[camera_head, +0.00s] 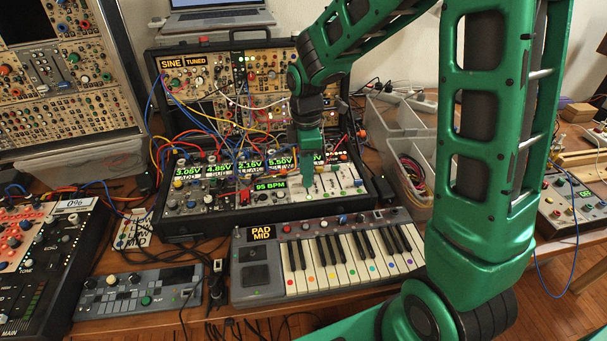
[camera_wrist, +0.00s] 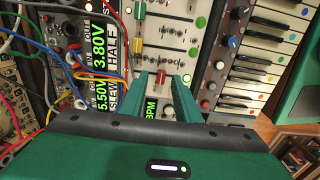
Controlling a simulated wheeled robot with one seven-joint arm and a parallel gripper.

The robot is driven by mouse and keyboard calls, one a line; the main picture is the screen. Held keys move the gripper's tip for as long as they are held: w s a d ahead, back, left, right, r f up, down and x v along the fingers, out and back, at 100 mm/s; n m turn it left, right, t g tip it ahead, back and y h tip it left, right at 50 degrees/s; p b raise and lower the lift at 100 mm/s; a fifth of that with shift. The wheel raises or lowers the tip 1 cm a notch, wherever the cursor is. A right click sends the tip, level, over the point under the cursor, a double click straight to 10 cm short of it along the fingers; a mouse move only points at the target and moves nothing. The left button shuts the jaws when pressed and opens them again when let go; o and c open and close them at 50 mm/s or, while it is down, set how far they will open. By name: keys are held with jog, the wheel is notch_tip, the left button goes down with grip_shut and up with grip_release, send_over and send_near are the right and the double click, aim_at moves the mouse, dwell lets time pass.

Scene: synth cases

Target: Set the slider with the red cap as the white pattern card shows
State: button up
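My gripper (camera_head: 308,180) points down over the white slider panel (camera_head: 340,184) at the right of the synth case. In the wrist view my gripper (camera_wrist: 155,90) has its two green fingers apart, with a red cap (camera_wrist: 160,78) showing in the gap between them. I see space beside the cap; its height relative to the fingertips is unclear. Other knobs and caps stand further up the panel (camera_wrist: 152,50) in that view.
Patch cables (camera_head: 205,135) loop over the case's left and middle. The keyboard (camera_head: 330,258) stands close in front of the case. Clear plastic bins (camera_head: 400,125) stand to the right. Glowing green displays (camera_wrist: 102,60) and cables lie left of my fingers in the wrist view.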

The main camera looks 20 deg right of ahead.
aim_at(308, 193)
jog(key=shift+f, duration=0.6)
grip_shut()
jog(key=shift+s+a, duration=0.2)
jog(key=shift+s, duration=0.6)
jog(key=shift+s+a, duration=0.15)
jog(key=shift+s, duration=0.6)
grip_release()
notch_tip(308, 193, up, 8)
